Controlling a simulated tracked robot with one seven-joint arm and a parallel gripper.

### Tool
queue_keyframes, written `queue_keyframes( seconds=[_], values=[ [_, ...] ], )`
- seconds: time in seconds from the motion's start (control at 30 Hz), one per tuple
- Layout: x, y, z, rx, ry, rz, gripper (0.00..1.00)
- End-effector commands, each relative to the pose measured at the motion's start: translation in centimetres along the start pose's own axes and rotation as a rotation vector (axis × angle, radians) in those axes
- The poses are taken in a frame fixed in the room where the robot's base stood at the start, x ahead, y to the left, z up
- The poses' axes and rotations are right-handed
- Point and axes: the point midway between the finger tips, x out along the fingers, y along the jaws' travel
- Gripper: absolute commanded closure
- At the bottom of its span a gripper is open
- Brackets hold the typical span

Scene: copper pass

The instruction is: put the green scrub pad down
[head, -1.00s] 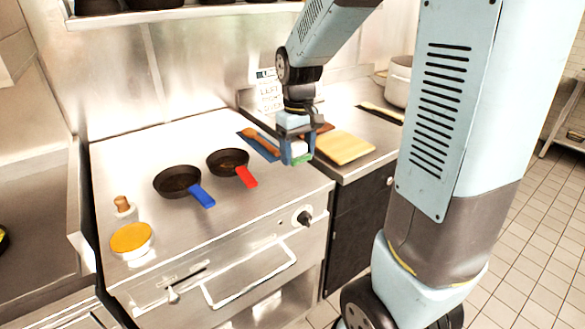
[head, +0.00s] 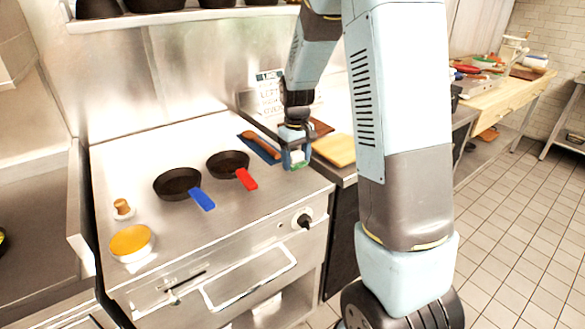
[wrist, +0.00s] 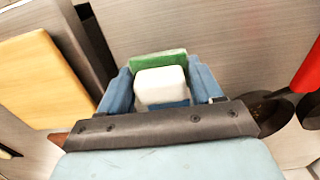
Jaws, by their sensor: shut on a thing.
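The green scrub pad (wrist: 158,60) has a green face and a white block-like body, seen in the wrist view. My gripper (wrist: 160,88) is shut on it, with one blue finger on each side. In the head view my gripper (head: 295,157) hangs over the right end of the steel cooktop (head: 262,200), and the pad (head: 298,158) shows between the fingers. Whether the pad touches the steel cannot be told.
A pan with a red handle (head: 247,179) and one with a blue handle (head: 202,199) lie to the left. A wooden spoon (head: 258,141) lies on a blue rest (head: 262,151) close behind my gripper. A yellow board (head: 336,150) lies right, beyond a gap.

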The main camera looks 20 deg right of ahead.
Motion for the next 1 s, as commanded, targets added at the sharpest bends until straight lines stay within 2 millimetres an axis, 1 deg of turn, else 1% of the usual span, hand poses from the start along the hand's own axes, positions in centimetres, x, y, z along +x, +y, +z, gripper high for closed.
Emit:
queue_keyframes(
  seconds=[0.07, 0.2, 0.3, 0.63, 0.67, 0.9, 1.0],
  values=[
    [0.6, 0.3, -0.3, 0.000, -0.002, 0.000, 0.73],
    [2.6, 0.2, -0.2, 0.000, -0.005, -0.001, 0.73],
    [3.4, 0.2, -0.2, 0.000, -0.002, 0.000, 0.73],
    [3.6, 0.2, -0.2, 0.000, -0.002, 0.000, 0.73],
    [3.6, 0.1, -0.2, 0.000, -0.001, 0.000, 0.33],
    [3.6, 0.1, -0.2, -0.001, -0.001, 0.000, 0.10],
    [3.6, 0.1, -0.2, -0.001, -0.001, 0.000, 0.10]
  ],
)
